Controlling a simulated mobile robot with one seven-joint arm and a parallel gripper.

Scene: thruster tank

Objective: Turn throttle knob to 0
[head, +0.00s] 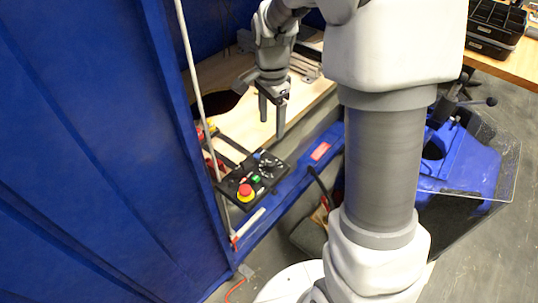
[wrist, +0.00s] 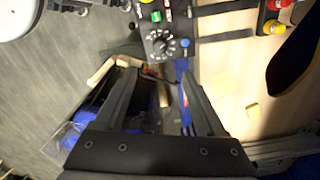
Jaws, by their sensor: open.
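The throttle knob (wrist: 160,45) is a dark round knob ringed by pale scale marks on a black control panel (head: 233,183). In the head view the knob (head: 268,165) sits toward the panel's right end. Its setting is too small to read. My gripper (head: 272,127) is open and empty, fingers pointing down, above and behind the panel. In the wrist view my gripper (wrist: 158,70) has its two fingers apart, with the knob just beyond the fingertips and nothing between them.
Beside the knob are a green button (head: 256,179), a red emergency button (head: 245,192) on yellow, and a blue button (wrist: 184,42). A blue tank rim (head: 300,175) runs alongside the panel. A wooden surface (head: 225,120) lies behind, and a blue wall (head: 90,150) stands left.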

